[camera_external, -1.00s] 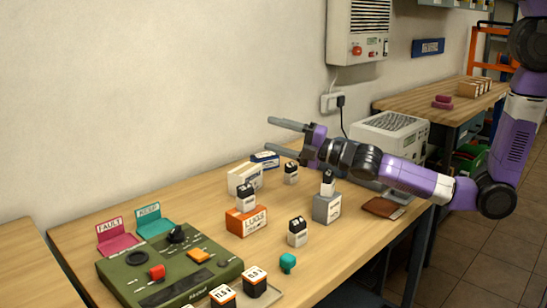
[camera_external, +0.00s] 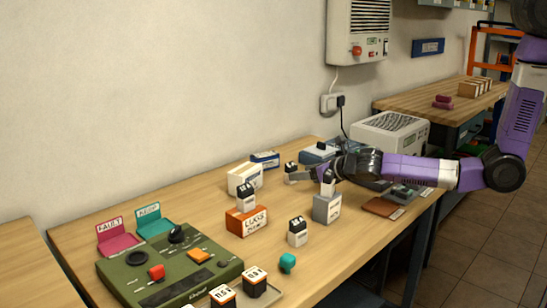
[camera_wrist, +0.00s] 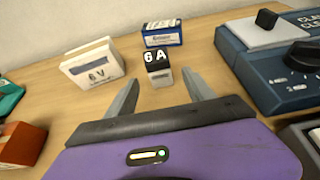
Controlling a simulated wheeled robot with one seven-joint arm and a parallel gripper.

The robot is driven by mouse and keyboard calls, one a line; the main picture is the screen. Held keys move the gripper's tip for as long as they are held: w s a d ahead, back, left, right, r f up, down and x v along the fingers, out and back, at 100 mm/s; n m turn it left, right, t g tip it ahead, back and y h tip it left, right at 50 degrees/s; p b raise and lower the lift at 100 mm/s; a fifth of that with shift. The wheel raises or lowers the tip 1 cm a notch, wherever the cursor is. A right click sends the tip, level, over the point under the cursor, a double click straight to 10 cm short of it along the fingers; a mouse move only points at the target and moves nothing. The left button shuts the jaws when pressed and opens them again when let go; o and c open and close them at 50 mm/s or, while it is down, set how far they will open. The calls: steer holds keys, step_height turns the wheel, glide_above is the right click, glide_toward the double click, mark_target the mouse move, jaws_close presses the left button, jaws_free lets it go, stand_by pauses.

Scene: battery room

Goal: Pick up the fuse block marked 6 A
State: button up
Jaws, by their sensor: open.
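The fuse block marked 6 A (camera_wrist: 158,68) is a small block with a black top and a light body. It stands upright on the wooden table, and its label faces the wrist camera. My gripper (camera_wrist: 161,78) is open and low over the table, one finger on each side in front of the block. The block stands between and slightly beyond the fingertips; I cannot tell whether they touch it. In the external view the block (camera_external: 290,168) is partly hidden by my gripper (camera_external: 302,177).
A dark blue device (camera_wrist: 272,62) is at right. Similar blocks stand on an orange box (camera_external: 247,222), on a grey box (camera_external: 327,209) and on the table (camera_external: 297,232).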

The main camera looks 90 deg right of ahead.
steer(key=shift+x, duration=3.1)
steer(key=shift+r, duration=0.15)
jaws_close()
